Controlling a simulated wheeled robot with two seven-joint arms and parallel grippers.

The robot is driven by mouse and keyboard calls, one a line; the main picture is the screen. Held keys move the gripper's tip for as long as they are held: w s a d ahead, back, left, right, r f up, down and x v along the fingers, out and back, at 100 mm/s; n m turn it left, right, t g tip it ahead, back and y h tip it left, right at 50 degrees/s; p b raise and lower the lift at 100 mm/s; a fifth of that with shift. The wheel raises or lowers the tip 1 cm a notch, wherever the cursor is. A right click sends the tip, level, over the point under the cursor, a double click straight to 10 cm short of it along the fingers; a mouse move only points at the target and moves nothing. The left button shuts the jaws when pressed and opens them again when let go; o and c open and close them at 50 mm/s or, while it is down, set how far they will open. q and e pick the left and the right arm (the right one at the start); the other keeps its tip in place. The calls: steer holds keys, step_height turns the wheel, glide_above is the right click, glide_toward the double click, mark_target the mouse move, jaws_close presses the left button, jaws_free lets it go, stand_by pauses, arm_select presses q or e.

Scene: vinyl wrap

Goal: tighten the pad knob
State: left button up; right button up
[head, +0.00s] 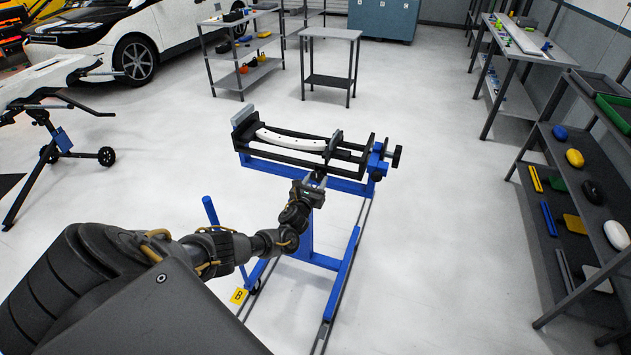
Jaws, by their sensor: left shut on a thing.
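A blue stand (307,235) carries a black clamp frame (270,158) with a curved white strip (290,139) lying along it. An upright black pad piece (334,143) stands near the strip's right end. My left gripper (317,179) is at the front rail of the frame, below that pad piece. It is shut on a small part there, which looks to be the pad knob; the fingers hide most of it. A separate black knob (397,156) sticks out at the frame's right end, beside a blue block (377,164), apart from my gripper. My right gripper is not in view.
A shelf rack (545,225) with several tools and pads stands at the right. A small side table (330,34) and a cart (240,68) stand behind the stand. Another work stand (50,125) is at the left.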

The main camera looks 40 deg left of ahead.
arm_select(q)
steer(key=shift+f, duration=0.1)
steer(key=o, duration=1)
steer(key=shift+s, duration=0.1)
steer(key=v, duration=1)
steer(key=shift+s+d+p, duration=0.1)
steer(key=shift+s+p, duration=0.2)
steer(key=shift+s, duration=0.1)
